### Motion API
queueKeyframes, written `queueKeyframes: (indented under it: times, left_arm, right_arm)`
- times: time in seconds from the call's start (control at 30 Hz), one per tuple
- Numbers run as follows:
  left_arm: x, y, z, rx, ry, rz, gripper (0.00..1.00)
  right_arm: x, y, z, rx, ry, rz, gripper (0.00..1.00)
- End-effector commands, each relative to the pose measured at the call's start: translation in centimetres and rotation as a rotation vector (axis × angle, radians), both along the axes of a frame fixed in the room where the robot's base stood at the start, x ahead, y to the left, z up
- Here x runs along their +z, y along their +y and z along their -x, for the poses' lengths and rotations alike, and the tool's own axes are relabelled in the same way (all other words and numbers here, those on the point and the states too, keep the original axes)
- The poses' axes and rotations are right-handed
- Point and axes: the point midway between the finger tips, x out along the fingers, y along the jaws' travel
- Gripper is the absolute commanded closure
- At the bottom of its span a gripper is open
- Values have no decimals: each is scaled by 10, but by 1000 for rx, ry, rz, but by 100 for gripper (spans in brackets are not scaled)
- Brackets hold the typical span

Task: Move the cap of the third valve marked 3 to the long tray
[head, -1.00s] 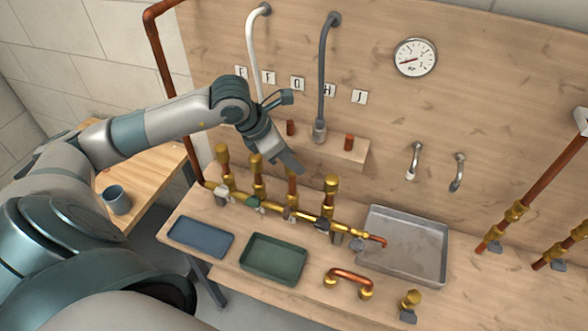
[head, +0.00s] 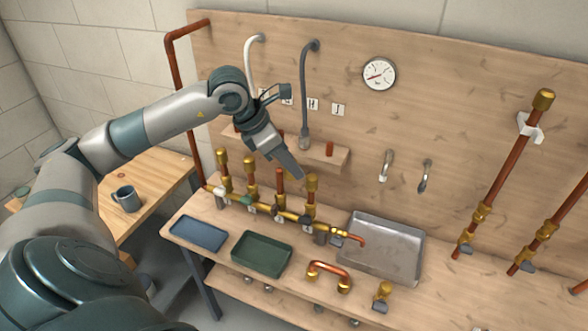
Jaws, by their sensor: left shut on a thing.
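A brass manifold (head: 262,209) with several upright copper stubs stands on the bench. A blue tray (head: 198,233), a green tray (head: 262,254) and a large metal tray (head: 381,248) lie in front and to the right; I cannot tell which is the long one. My right gripper is out of view.
A U-shaped copper pipe (head: 330,272) and a small brass valve (head: 382,293) lie near the front edge. A shelf (head: 335,155) and a grey hose (head: 305,95) are behind the gripper. Tall copper pipes (head: 500,175) stand at right. A mug (head: 127,198) is on the side table.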

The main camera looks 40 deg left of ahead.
Motion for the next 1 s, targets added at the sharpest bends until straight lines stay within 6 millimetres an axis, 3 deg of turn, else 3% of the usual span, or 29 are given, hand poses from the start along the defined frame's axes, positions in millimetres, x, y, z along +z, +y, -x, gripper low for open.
queueKeyframes:
  times: [0.3, 0.63, 1.0]
  left_arm:
    - [1, 0, 0, 0, -1, 1, 95]
    - [2, 0, 0, 0, -1, 1, 95]
    - [19, 0, 0, 0, -2, 1, 95]
  right_arm:
    - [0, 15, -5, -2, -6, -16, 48]
    - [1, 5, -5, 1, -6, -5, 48]
    - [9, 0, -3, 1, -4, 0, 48]
